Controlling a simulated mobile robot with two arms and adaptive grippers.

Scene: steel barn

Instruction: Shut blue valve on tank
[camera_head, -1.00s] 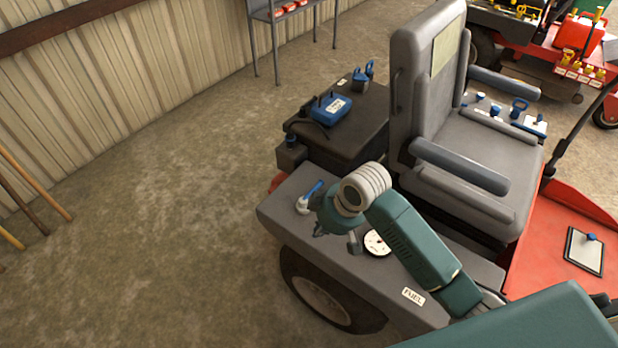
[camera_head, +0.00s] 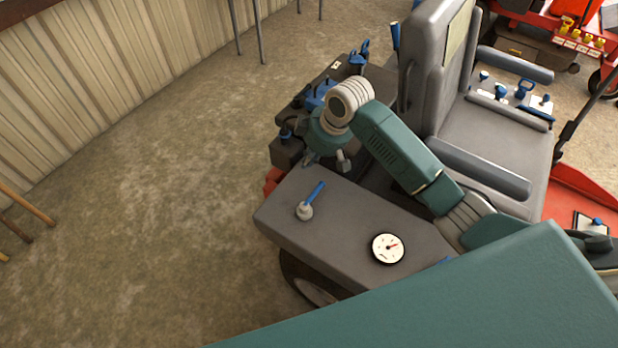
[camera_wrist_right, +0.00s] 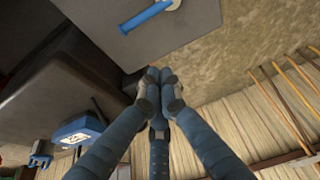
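The grey tank (camera_head: 345,220) fills the near side of the mower in the head view. The blue valve (camera_head: 317,191) stands on its top near the left end, a blue lever on a pale round hub, pointing away and slightly right. It also shows at the top of the right wrist view (camera_wrist_right: 147,17). My right gripper (camera_head: 324,160) is beyond the valve, by the tank's far edge, apart from the lever. In the wrist view its fingers (camera_wrist_right: 158,75) come together with nothing between them. My left gripper is not in view.
A round dial gauge (camera_head: 388,248) sits on the tank, right of the valve. Behind my gripper is a dark deck with a blue box (camera_head: 318,96). The grey seat (camera_head: 475,145) stands to the right. Open floor (camera_head: 150,220) lies to the left.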

